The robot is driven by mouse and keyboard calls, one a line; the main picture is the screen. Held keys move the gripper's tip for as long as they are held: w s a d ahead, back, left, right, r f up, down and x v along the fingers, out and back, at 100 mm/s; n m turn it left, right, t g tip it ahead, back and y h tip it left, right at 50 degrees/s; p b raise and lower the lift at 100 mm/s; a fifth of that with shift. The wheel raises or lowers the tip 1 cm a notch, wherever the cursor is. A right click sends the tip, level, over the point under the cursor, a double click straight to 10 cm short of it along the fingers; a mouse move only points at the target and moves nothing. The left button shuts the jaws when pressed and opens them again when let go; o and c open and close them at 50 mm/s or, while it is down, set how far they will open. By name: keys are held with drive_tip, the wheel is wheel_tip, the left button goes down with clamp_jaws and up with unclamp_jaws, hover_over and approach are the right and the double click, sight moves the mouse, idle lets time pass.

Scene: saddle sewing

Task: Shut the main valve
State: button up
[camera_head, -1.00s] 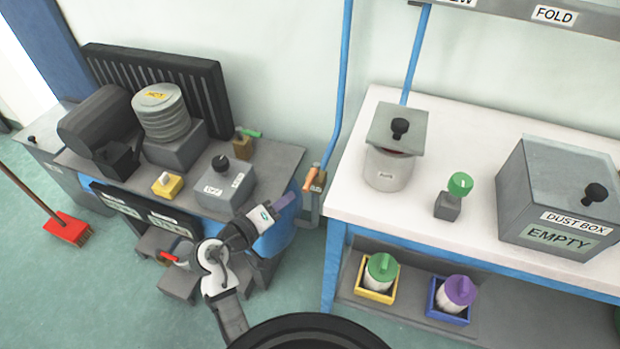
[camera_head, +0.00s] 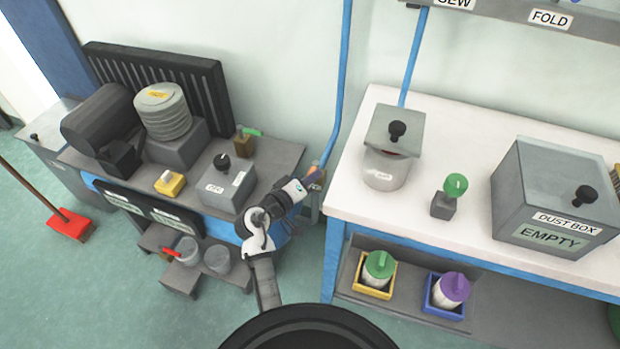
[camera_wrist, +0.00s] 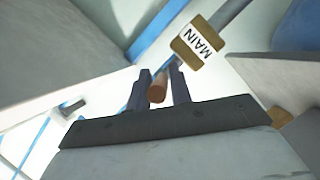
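The main valve shows in the wrist view as a brass-coloured body with a white "MAIN" label (camera_wrist: 197,42) on a grey pipe. Its orange-brown handle (camera_wrist: 157,88) points toward the wrist camera. My gripper (camera_wrist: 160,72) is open, with one dark finger on each side of the handle; firm contact cannot be made out. In the head view my gripper (camera_head: 312,180) reaches the valve between the grey machine table and the white bench, and mostly hides it. Only a bit of the orange handle (camera_head: 315,166) shows there.
The white bench (camera_head: 440,228) stands close on the right, with a grey pot, a green-knobbed block and a dust box. The grey machine table (camera_head: 280,155) is close on the left, with a grey control box (camera_head: 229,185). A blue pipe (camera_head: 340,95) runs up the wall.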

clamp_jaws()
drive_tip(key=shift+d+y, duration=0.1)
drive_tip(key=shift+y, duration=0.2)
drive_tip(key=shift+s+d+n+t+y, duration=0.1)
drive_tip(key=shift+d+n+t+y, duration=0.15)
drive_tip(key=shift+n+t+y, duration=0.45)
drive_tip(key=shift+o, duration=0.6)
unclamp_jaws()
